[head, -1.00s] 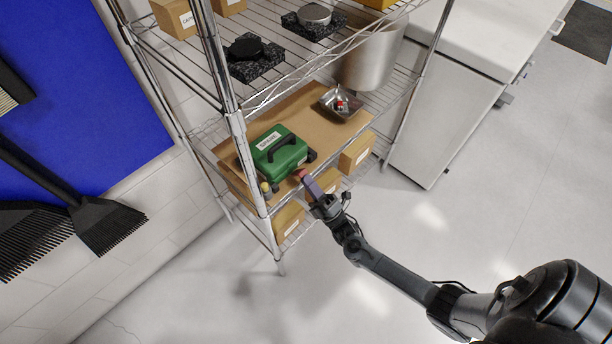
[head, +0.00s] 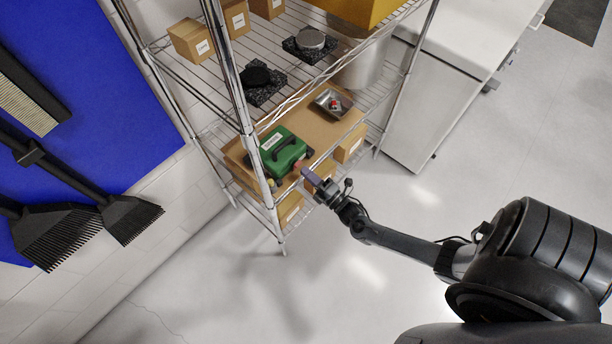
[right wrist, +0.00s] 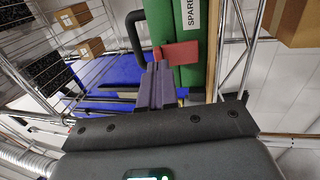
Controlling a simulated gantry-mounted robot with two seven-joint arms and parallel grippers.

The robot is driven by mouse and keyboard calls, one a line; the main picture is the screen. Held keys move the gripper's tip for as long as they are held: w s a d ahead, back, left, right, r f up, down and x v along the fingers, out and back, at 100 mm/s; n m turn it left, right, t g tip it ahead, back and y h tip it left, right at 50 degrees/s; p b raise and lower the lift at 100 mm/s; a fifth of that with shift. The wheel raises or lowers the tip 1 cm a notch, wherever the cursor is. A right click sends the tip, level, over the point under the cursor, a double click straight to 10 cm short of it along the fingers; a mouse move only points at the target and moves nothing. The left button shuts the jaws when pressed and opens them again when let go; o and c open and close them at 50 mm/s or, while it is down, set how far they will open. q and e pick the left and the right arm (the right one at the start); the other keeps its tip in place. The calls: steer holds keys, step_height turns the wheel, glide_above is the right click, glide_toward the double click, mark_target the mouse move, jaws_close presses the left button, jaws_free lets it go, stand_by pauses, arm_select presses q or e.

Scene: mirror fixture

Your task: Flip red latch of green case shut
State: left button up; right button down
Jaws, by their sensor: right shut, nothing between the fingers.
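The green case (head: 281,148) with a black handle lies on a cardboard-covered shelf of a wire rack. It also shows in the right wrist view (right wrist: 190,30), with a white label. The red latch (right wrist: 180,53) stands out from the case's side, right at my fingertips in the wrist view; in the head view it is a small reddish patch (head: 297,170). My right gripper (head: 308,174) is shut and empty, with its purple fingers (right wrist: 158,80) beside the latch, touching or nearly so. Whether they touch is unclear. My left gripper is not in view.
A metal tray (head: 333,103) with small items sits behind the case. Cardboard boxes (head: 350,143) are on the level below. A rack post (head: 243,120) stands left of the case. Open floor lies in front of the rack.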

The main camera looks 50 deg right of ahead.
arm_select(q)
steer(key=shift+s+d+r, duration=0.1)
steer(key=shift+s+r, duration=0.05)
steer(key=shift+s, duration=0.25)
arm_select(e)
steer(key=v, duration=1.3)
steer(key=shift+r, duration=0.2)
